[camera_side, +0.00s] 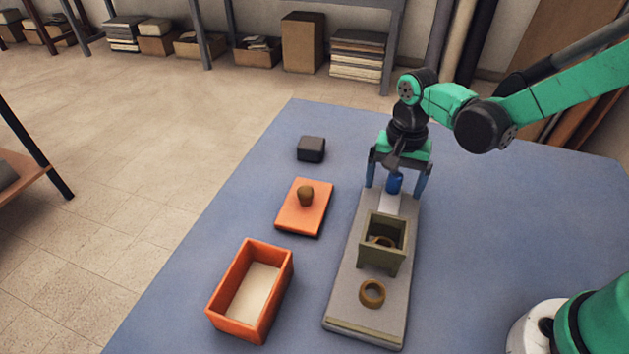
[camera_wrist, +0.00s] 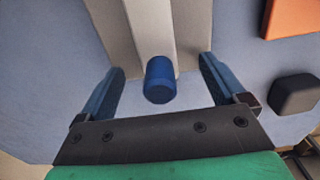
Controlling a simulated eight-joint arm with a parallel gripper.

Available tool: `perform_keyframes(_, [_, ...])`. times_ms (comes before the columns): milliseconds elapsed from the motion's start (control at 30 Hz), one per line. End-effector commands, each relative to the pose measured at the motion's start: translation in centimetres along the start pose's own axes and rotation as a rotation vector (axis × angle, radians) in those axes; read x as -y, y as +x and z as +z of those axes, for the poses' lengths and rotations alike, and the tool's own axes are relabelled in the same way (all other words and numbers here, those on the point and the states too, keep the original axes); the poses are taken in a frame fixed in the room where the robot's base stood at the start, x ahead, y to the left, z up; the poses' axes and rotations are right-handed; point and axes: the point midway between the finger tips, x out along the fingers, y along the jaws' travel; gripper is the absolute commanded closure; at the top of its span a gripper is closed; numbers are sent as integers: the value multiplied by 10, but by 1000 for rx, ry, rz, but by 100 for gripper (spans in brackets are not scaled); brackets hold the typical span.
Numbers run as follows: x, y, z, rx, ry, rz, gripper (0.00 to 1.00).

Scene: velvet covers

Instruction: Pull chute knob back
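The chute is a grey base board (camera_side: 345,300) with an olive square box (camera_side: 368,253) standing on it and a pale slide strip (camera_side: 390,203) at its far end. A blue knob (camera_side: 394,183) stands at the outer end of the strip. In the wrist view the blue knob (camera_wrist: 160,80) sits between my fingers, with gaps on both sides. My gripper (camera_side: 396,188) points down over the knob and is open, its blue fingers apart. A tan ring shows inside the olive box, and another ring (camera_side: 372,293) lies on the board in front of it.
An open orange box (camera_side: 222,300) stands left of the chute. An orange lid (camera_side: 291,219) with a brown knob lies behind it, and a dark block (camera_side: 311,149) sits farther back. The blue mat behind and right of the chute is clear.

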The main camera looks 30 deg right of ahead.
Motion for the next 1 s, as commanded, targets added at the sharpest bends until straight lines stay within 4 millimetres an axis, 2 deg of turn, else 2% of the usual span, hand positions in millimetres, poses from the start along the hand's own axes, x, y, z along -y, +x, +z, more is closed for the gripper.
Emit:
perform_keyframes(333, [0, -6, 0, 0, 0, 0, 0])
perform_keyframes(800, [0, -57, 0, 1, 0, 1, 0])
perform_keyframes(1000, [0, -70, 0, 1, 0, 1, 0])
